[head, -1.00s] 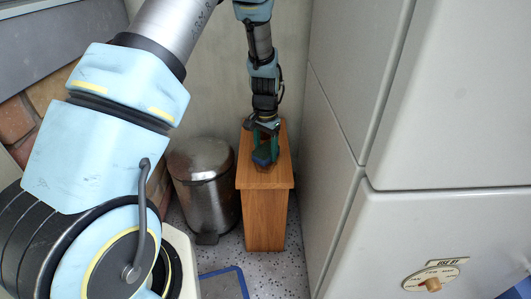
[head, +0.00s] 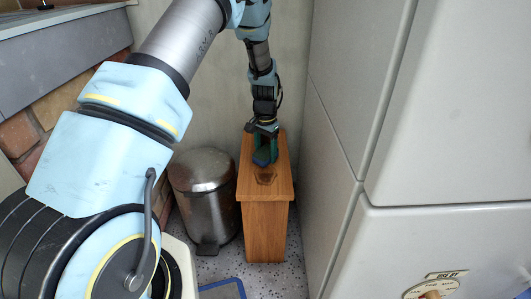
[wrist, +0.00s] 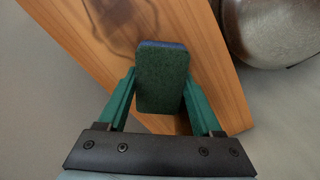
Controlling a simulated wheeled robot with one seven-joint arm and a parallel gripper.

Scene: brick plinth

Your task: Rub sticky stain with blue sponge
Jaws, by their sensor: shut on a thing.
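The blue sponge (head: 262,158) has a dark green face and a blue edge. It also shows in the wrist view (wrist: 163,80), upright between the green fingers. My gripper (head: 265,147) is shut on it over the far part of the wooden plinth top (head: 247,185); in the wrist view my gripper (wrist: 158,82) holds it from both sides. The sticky stain (head: 266,178) is a dark, irregular ring on the near part of the top. The stain (wrist: 122,22) lies beyond the sponge in the wrist view. I cannot tell whether the sponge touches the wood.
A metal pedal bin (head: 205,190) stands close to the plinth's left. It also shows at the wrist view's upper right (wrist: 270,25). A large pale cabinet (head: 335,130) rises on the right. A wall is close behind.

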